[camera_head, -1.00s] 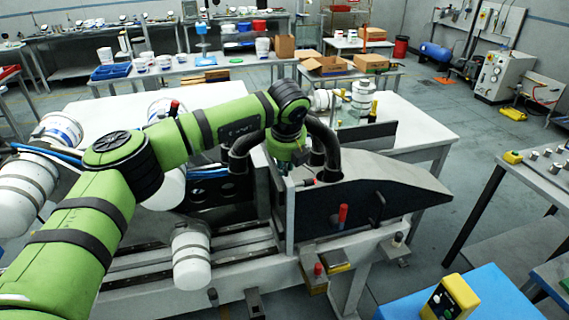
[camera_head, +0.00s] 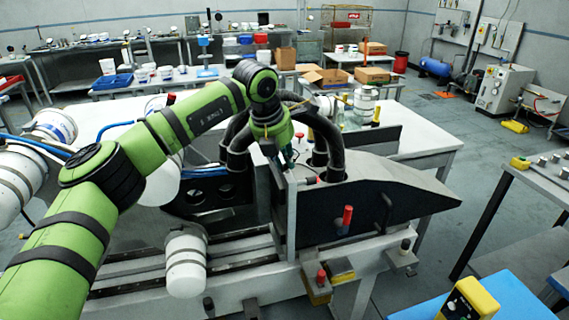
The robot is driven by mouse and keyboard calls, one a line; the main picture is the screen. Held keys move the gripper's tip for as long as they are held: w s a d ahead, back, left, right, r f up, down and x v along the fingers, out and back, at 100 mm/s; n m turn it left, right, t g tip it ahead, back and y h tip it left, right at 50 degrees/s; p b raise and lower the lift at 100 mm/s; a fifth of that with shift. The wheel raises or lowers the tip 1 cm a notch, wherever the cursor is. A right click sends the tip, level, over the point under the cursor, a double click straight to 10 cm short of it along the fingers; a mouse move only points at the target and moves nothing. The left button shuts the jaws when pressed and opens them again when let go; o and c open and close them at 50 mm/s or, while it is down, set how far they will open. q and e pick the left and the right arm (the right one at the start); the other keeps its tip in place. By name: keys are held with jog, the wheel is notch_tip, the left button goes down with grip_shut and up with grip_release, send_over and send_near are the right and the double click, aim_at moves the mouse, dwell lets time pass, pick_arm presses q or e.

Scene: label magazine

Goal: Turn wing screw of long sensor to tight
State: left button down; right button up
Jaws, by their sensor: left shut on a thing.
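The label magazine (camera_head: 350,195) is the dark, slanted housing with a light upright plate on the bench in the middle. My left gripper (camera_head: 289,160) reaches down from my green left arm to the top of that plate, between black curved hoses. Its fingers are small and partly covered by the hoses and wrist. It is shut on a small part there, which I take to be the wing screw of the long sensor. The screw and sensor are too small and hidden to make out clearly. My right gripper is not in view.
A blue-topped table (camera_head: 510,297) with a yellow button box (camera_head: 472,300) is at lower right. Open floor lies right of the bench.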

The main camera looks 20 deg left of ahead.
pick_arm(q)
jog(key=m, duration=0.1)
jog(key=m+h+p, duration=0.1)
jog(key=shift+w+a+r+m, duration=0.1)
jog(key=shift+r+m, duration=0.1)
jog(key=shift+m, duration=0.2)
jog(key=shift+w+m+g+h+p, duration=0.1)
jog(key=shift+m+g+h+p, duration=0.6)
jog(key=shift+m, duration=1.2)
jog(key=c, duration=1.2)
grip_release()
jog(key=shift+f, duration=0.1)
jog(key=v, duration=1.2)
